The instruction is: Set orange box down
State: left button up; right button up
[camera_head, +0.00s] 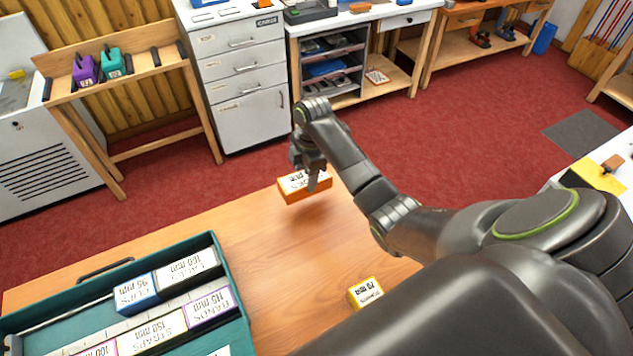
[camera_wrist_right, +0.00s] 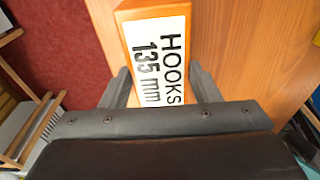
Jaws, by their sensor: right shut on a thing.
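The orange box (camera_head: 297,196) has a white label and is at the far edge of the wooden bench in the head view. In the right wrist view the box (camera_wrist_right: 128,28) fills the space between the fingers, and its label reads HOOKS 135 mm. My right gripper (camera_head: 311,182) points down and is shut on the box; its two fingers (camera_wrist_right: 158,84) lie along the box's sides. The box looks level, with shading on the wood in front of it. I cannot tell whether its underside touches the bench. My left gripper is not in view.
The bench top (camera_head: 285,255) is clear between the orange box and a teal tray (camera_head: 226,285) of labelled boxes at the lower left. A small yellow box (camera_head: 366,291) lies on the bench near my right arm. Red floor lies beyond the bench edge.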

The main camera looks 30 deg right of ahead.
notch_tip(320, 180, down, 6)
jog(key=shift+f+p, duration=0.1)
jog(key=shift+p, duration=0.3)
jog(key=shift+f, duration=0.15)
jog(key=shift+f, duration=0.1)
jog(key=o, duration=1.1)
jog(key=r, duration=0.4)
jog(key=d+r+b, duration=0.1)
jog(key=r, duration=0.3)
jog(key=r+b, duration=0.1)
jog(key=r, duration=0.3)
jog(key=shift+s+d+r, duration=0.1)
jog(key=shift+d, duration=0.2)
